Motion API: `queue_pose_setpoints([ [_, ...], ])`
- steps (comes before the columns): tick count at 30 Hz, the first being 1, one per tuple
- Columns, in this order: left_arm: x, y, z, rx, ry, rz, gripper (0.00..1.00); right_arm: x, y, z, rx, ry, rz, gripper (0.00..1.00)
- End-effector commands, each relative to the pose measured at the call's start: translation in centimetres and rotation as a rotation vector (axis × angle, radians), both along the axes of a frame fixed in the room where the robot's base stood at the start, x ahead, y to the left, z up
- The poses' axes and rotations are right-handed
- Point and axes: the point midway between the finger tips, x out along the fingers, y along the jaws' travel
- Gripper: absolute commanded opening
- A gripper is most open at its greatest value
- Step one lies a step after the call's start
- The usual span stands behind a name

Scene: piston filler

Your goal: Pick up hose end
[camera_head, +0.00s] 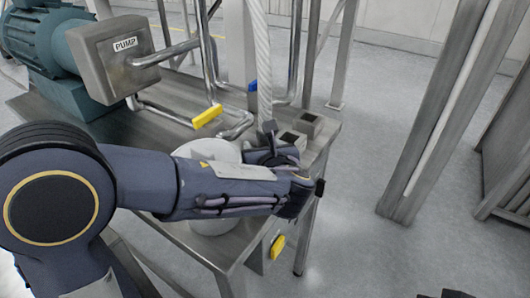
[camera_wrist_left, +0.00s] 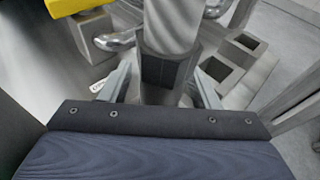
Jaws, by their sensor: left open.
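The pale hose (camera_head: 261,60) hangs down to the metal table, and its lower part is partly hidden by my left gripper in the head view. In the left wrist view the hose (camera_wrist_left: 172,22) ends in a dark grey hose end (camera_wrist_left: 165,68). My left gripper (camera_head: 290,162) is open at the table's right corner. In the left wrist view its two fingers (camera_wrist_left: 160,86) stand on either side of the hose end. I cannot tell whether they touch it. A dark piece at the bottom edge of the head view, perhaps my right gripper (camera_head: 455,294), is barely visible.
The metal table (camera_head: 160,118) carries a pump (camera_head: 112,58), bent pipes and a yellow-handled valve (camera_head: 207,116). A white round vessel (camera_head: 212,226) stands behind my left forearm. Square sockets (camera_head: 308,122) sit by the table's edge. The floor to the right is clear up to a grey post (camera_head: 440,110).

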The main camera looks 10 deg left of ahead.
Motion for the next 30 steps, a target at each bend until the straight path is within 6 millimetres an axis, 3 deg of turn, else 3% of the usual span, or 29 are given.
queue_pose_setpoints([
  [2,0.0,0.0,0.0,0.0,0.0,0.0,0.53,0.0,0.0,0.0,0.0,0.0,0.0,0.36],
  [14,0.0,0.0,0.0,0.0,0.0,0.0,0.01,0.0,0.0,0.0,0.0,0.0,0.0,0.36],
  [23,0.0,0.0,0.6,-0.001,-0.004,0.0,0.0,0.0,0.0,0.0,0.0,0.0,0.0,0.36],
  [30,0.0,0.0,4.9,-0.006,-0.008,0.0,0.0,0.0,0.0,0.3,0.0,0.0,0.0,0.36],
])
